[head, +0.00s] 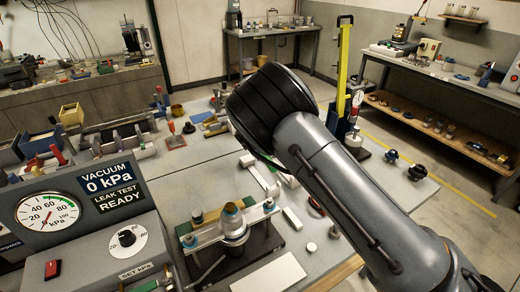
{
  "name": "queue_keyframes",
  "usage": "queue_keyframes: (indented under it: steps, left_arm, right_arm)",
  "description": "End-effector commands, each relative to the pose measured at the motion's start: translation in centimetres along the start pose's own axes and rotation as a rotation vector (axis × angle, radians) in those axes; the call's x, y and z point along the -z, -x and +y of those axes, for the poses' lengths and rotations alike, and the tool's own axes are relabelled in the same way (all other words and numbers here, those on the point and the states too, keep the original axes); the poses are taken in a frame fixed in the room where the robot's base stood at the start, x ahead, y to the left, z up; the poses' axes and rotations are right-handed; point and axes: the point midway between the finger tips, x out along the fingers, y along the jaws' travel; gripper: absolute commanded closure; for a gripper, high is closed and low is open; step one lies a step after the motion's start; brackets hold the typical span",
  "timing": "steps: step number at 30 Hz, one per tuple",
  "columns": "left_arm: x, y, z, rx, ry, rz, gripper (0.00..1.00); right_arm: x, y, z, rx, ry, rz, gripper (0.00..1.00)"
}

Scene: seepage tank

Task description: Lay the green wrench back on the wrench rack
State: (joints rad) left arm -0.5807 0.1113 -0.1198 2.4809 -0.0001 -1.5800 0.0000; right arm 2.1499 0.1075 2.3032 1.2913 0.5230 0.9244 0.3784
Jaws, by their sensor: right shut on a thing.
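My right arm comes in from the lower right, and its large dark joint fills the middle of the head view. I cannot pick out the green wrench with certainty. The wrench rack cannot be clearly identified either; the arm covers part of the bench. My left gripper does not show.
A control box with a gauge (47,212) and a vacuum display (108,186) stands at the left. A clamped fixture (233,222) stands at the front middle. Racks with red-handled tools (57,154) stand at the left. A tall yellow lever (343,65) rises behind the arm.

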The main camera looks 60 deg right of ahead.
Motion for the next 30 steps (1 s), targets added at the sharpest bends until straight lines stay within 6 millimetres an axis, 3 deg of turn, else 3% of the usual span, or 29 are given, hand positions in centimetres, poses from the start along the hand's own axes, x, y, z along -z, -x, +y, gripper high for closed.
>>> queue_keyframes:
  steps: [18, 30]
  left_arm:
    - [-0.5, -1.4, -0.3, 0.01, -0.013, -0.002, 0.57]
    - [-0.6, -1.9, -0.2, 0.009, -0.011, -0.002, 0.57]
  right_arm:
    - [0.0, -6.1, 2.0, 0.001, 0.001, 0.0, 1.0]
    - [0.0, -7.8, 2.6, 0.0, 0.0, -0.002, 1.0]
